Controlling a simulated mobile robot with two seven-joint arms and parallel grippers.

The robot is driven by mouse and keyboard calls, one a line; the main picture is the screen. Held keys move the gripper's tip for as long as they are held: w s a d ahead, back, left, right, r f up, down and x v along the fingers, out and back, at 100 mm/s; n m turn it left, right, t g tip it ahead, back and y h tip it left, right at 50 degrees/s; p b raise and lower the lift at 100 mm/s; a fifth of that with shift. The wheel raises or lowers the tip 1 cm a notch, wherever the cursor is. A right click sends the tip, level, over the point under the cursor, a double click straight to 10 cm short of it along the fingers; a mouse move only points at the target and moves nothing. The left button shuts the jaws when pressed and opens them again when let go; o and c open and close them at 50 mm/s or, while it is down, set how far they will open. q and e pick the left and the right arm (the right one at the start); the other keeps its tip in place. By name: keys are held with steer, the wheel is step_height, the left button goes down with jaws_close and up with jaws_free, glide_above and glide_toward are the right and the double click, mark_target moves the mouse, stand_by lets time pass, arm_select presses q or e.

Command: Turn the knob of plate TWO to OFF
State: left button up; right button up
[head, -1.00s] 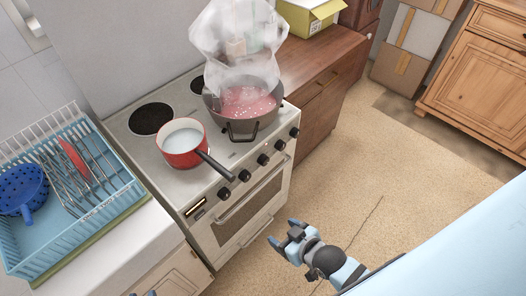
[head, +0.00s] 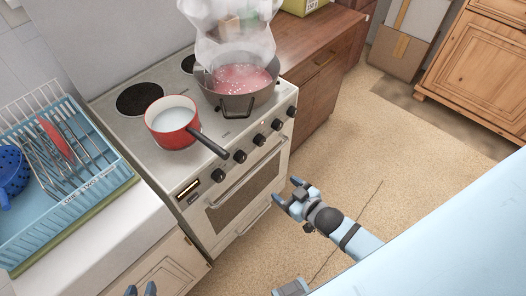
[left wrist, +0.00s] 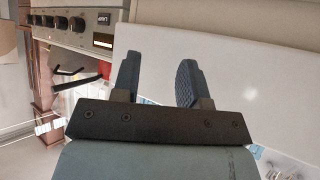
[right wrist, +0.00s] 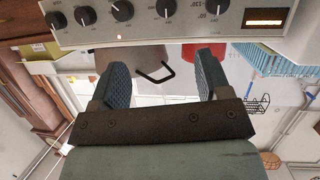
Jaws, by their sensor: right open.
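The cooker (head: 235,190) has a row of several black knobs along its front edge, including a left knob (head: 219,170), a middle knob (head: 259,139) and a far right knob (head: 292,111). The same row shows in the right wrist view (right wrist: 122,11), with a small red light below it. The labels are too small to tell which is plate TWO. My right gripper (head: 288,190) is open and empty, in front of the cooker and apart from the knobs. My left gripper (head: 141,291) is at the bottom edge; the left wrist view shows it open and empty (left wrist: 158,75).
A red saucepan (head: 172,120) has its handle reaching over the front edge near the left knobs. A dark pot (head: 238,103) with pink contents steams behind the right knobs. A blue dish rack (head: 85,200) stands left. The floor in front is clear.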

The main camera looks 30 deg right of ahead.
mark_target(263, 142)
steer(key=w+d+f+n+t+y+b, duration=0.2)
steer(key=w+d+f+t+b, duration=0.1)
steer(key=w+d+f+b, duration=0.35)
steer(key=x, duration=0.5)
steer(key=d+r+x, duration=0.1)
steer(key=x, duration=0.4)
steer(key=r+x, duration=0.1)
steer(key=x, duration=0.4)
steer(key=shift+w+d+r, duration=0.15)
steer(key=shift+w+d, duration=0.1)
steer(key=shift+w, duration=0.3)
arm_select(q)
step_height(263, 142, down, 8)
steer(key=shift+w+d+r, duration=0.15)
steer(key=shift+w+d, duration=0.15)
steer(key=shift+d, duration=0.05)
arm_select(e)
steer(key=shift+c, duration=1)
arm_select(q)
steer(key=shift+d, duration=0.15)
arm_select(e)
steer(key=c, duration=0.7)
